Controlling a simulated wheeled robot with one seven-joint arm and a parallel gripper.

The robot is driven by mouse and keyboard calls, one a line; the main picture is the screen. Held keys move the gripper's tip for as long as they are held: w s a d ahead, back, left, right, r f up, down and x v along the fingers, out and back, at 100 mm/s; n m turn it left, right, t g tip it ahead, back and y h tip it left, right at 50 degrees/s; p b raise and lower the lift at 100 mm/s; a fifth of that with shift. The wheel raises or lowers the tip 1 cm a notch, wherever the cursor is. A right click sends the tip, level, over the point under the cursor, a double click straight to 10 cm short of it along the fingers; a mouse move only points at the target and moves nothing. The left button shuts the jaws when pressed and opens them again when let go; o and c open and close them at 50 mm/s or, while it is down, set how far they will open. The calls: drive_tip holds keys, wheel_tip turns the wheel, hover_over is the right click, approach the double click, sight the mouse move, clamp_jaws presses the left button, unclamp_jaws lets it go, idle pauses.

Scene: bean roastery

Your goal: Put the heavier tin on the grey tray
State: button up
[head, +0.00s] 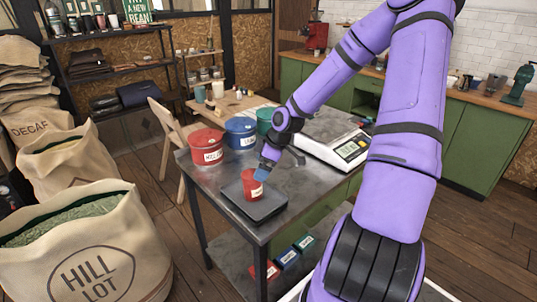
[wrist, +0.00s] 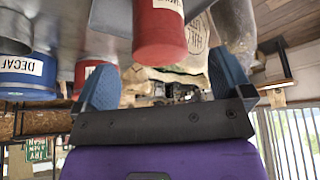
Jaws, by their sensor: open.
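A small red tin (head: 251,187) with a white label stands upright on the dark grey tray (head: 270,209) near the table's front corner. My gripper (head: 264,169) is at the tin's upper right side, with its blue fingers open. In the wrist view the red tin (wrist: 160,32) shows between the two spread fingers; I cannot tell whether they touch it. Behind stand a larger red canister (head: 206,148), a blue canister (head: 240,133) and a green one (head: 264,121), partly hidden by my arm. The blue one's label reads DECAF in the wrist view (wrist: 25,88).
A white scale (head: 325,151) with a display stands on the metal table (head: 215,177), right of my gripper. Red, blue and green boxes lie on the lower shelf. Sacks (head: 90,245) fill the left. A wooden chair (head: 172,135) stands behind the table.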

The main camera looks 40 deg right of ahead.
drive_tip(key=s+a+r+m+g+h, duration=0.1)
drive_tip(key=s+a+r+m+h, duration=0.3)
drive_tip(key=r, duration=0.6)
drive_tip(key=s+a+r+m+g+h, duration=0.1)
drive_tip(key=s+a+r+h, duration=0.1)
drive_tip(key=s+a+r, duration=0.45)
drive_tip(key=s+a+r+m+t+y, duration=0.1)
drive_tip(key=s+a+r+m+t, duration=0.1)
drive_tip(key=s+r, duration=0.5)
drive_tip(key=s+a+r+m+t+y, duration=0.1)
drive_tip(key=s+a+r+m, duration=0.1)
drive_tip(key=s+r, duration=0.4)
drive_tip(key=shift+s+a+r+t, duration=0.3)
drive_tip(key=shift+s+r+t, duration=0.1)
drive_tip(key=shift+s, duration=0.1)
